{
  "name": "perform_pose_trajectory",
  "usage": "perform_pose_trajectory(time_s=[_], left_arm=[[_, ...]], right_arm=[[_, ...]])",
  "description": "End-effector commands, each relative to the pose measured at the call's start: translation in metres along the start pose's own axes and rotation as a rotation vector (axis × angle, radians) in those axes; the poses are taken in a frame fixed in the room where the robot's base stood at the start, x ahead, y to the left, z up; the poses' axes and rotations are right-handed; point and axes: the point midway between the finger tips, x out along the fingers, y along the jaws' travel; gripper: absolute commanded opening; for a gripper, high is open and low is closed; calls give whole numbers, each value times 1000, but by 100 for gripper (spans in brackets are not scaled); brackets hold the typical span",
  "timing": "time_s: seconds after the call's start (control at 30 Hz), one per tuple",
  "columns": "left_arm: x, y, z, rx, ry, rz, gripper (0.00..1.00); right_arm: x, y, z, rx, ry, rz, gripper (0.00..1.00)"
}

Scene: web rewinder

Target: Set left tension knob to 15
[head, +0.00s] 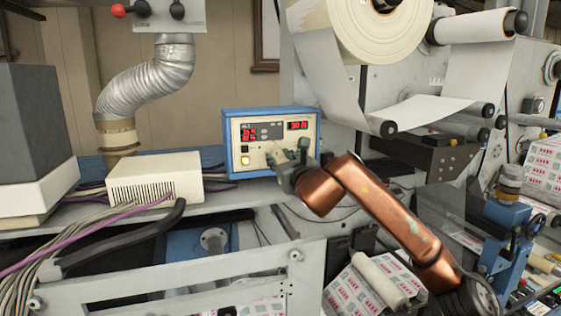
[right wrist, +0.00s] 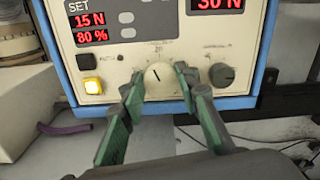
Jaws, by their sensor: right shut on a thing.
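The tension control box (head: 237,155) has a cream face in a blue frame and stands on the bench; it fills the top of the right wrist view (right wrist: 110,60). Its red display under SET (right wrist: 90,27) reads 15 N and 80 %. A second red display (right wrist: 219,4) reads 30 N. The left tension knob (right wrist: 158,76) is pale, with a dark pointer line leaning slightly left of upright. My right gripper (head: 290,152) is shut on this knob, a green-padded finger on each side. The fingers hide part of the knob's surroundings. My left gripper is out of view.
A dark right knob (right wrist: 221,75) sits close beside my right finger. A lit yellow button (right wrist: 92,86) is at the panel's lower left. A vented beige box (head: 155,180) stands left of the control box. Paper web and rollers (head: 465,60) occupy the upper right.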

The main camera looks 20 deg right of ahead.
Motion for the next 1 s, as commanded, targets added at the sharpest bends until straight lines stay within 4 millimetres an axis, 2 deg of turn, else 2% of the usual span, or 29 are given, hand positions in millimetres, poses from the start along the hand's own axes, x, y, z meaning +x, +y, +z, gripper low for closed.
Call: perform_pose_trajectory(time_s=[0.4,1.0], left_arm=[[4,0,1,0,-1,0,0],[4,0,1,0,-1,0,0]], right_arm=[[1,1,-3,-224,5,0,5],[1,1,-3,-267,6,0,5]])
